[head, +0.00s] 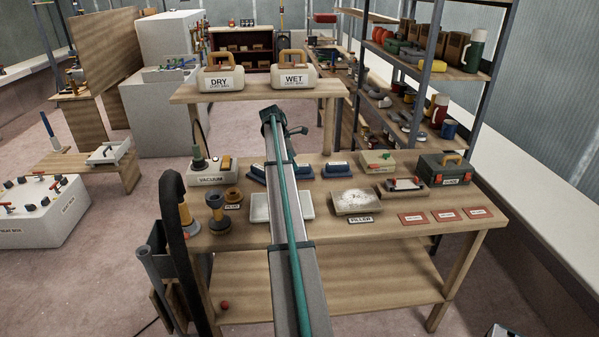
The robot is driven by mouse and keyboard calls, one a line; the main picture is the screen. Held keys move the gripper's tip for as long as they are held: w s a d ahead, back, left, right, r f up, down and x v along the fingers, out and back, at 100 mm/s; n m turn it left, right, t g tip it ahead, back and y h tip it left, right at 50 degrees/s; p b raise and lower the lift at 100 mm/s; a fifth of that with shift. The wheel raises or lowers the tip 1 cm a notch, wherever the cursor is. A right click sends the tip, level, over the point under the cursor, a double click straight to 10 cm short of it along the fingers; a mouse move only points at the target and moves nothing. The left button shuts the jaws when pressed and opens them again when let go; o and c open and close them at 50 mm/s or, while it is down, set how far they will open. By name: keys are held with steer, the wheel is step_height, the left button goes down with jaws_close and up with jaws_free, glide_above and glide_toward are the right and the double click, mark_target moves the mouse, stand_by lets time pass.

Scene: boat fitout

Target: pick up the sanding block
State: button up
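Low dark-blue blocks lie in blue holders at the back of the workbench (355,235). One group (262,171) is just left of my arm and partly hidden by it; another (338,168) is to the right. They look like sanding blocks, but their labels are too small to read, so I cannot be sure. My arm reaches forward over the bench. What seems to be my gripper (296,131) is at its far end, small and dark, beyond the blocks in the picture and apart from them. Its fingers are not clear.
A white tray (259,208) is partly behind my arm. A filler board (357,202), red cards (445,215) and a green toolbox (443,168) are to the right. A vacuum unit (212,170) stands left. DRY (222,82) and WET (294,80) bins stand on a raised shelf behind.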

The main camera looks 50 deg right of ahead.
mark_target(299, 165)
steer(key=shift+s+d, duration=0.25)
steer(key=shift+s, duration=0.05)
steer(key=p+x, duration=0.1)
steer(key=x, duration=0.3)
steer(key=shift+s+d, duration=0.2)
steer(key=shift+s, duration=0.05)
steer(key=shift+s+d+f, duration=0.1)
steer(key=shift+d+f, duration=0.05)
steer(key=shift+f, duration=0.3)
steer(key=shift+f+p, duration=0.25)
steer(key=shift+p, duration=0.2)
steer(key=c, duration=1.3)
steer(key=shift+c, duration=0.2)
steer(key=shift+r, duration=0.1)
